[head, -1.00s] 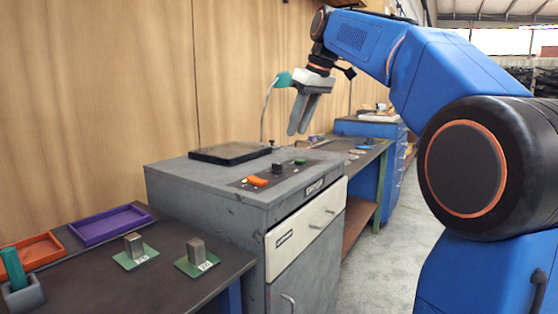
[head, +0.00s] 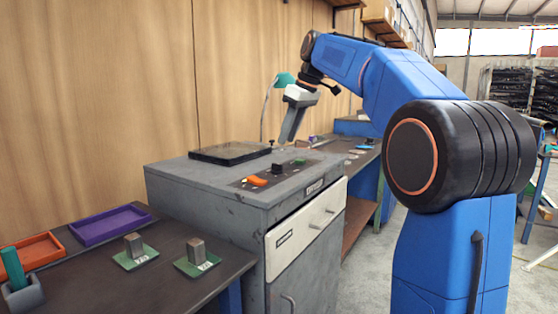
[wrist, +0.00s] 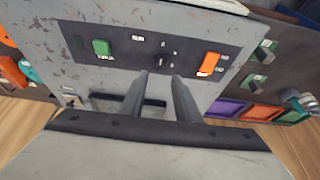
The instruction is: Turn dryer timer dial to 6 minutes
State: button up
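The timer dial (head: 277,168) is a small black knob on the dark control panel on top of the grey cabinet. In the wrist view the dial (wrist: 158,59) sits between a green switch (wrist: 101,48) and an orange switch (wrist: 208,63), with small pale marks around it too small to read. My gripper (head: 286,141) is above the cabinet, pointing down, apart from the dial. In the wrist view my gripper's two fingers (wrist: 160,76) are parted with nothing between them, the dial showing just beyond their tips.
A black flat plate (head: 230,152) lies on the cabinet top behind the panel. The left bench holds a purple tray (head: 110,224), an orange tray (head: 34,251) and metal blocks on green bases (head: 197,252). A teal lamp (head: 285,79) stands behind my gripper.

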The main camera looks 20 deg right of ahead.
aim_at(277, 168)
jog(key=x, duration=0.9)
jog(key=shift+f, duration=0.15)
jog(key=shift+c, duration=0.6)
grip_shut()
